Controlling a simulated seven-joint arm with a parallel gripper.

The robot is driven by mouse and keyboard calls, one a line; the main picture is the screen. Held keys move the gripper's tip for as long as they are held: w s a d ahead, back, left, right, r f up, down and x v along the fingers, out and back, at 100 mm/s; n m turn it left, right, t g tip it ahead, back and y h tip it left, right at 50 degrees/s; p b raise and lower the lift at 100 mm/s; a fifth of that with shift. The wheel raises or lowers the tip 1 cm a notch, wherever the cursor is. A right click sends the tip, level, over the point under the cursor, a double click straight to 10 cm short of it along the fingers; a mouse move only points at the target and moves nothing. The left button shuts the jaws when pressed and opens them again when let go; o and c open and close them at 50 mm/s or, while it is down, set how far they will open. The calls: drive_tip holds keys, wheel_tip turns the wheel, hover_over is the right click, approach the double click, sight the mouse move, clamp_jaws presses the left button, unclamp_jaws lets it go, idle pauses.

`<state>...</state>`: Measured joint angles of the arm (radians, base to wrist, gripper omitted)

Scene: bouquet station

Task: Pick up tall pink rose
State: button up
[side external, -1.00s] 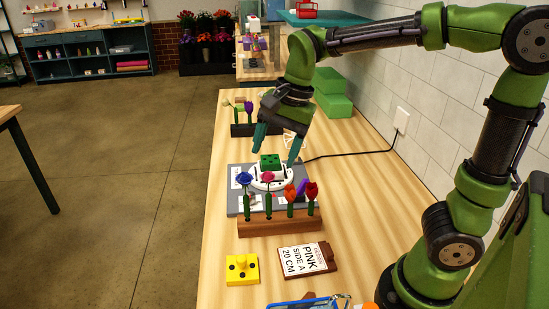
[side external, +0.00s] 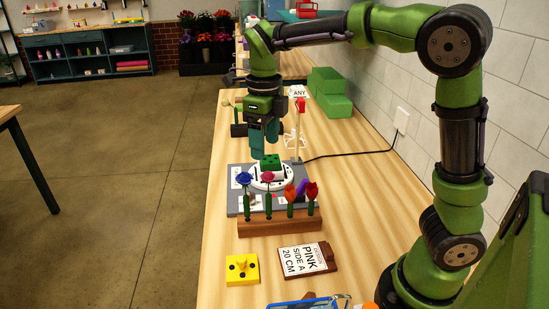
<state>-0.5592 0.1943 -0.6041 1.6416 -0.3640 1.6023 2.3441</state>
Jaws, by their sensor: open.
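A red flower (side external: 312,190) and a purple one (side external: 302,187) are at the rack's right end.
A card (side external: 306,260) reading "PINK SIDE A 20 CM" and a yellow block (side external: 242,270) with a knob lie in front of the rack. A black cable (side external: 352,154) runs right. An "ANY" sign (side external: 299,91) stands behind my gripper.

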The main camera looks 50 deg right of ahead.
hover_over(268, 195)
drive_tip(key=f, duration=0.7)
drive_tip(key=shift+w+f, duration=0.2)
drive_tip(key=shift+w, duration=0.05)
drive_tip(key=shift+s+d+f, duration=0.1)
drive_tip(key=shift+f, duration=1.3)
drive_tip(key=shift+s+d+f, duration=0.1)
drive_tip(key=shift+f, duration=1.25)
drive_tip(key=c, duration=0.8)
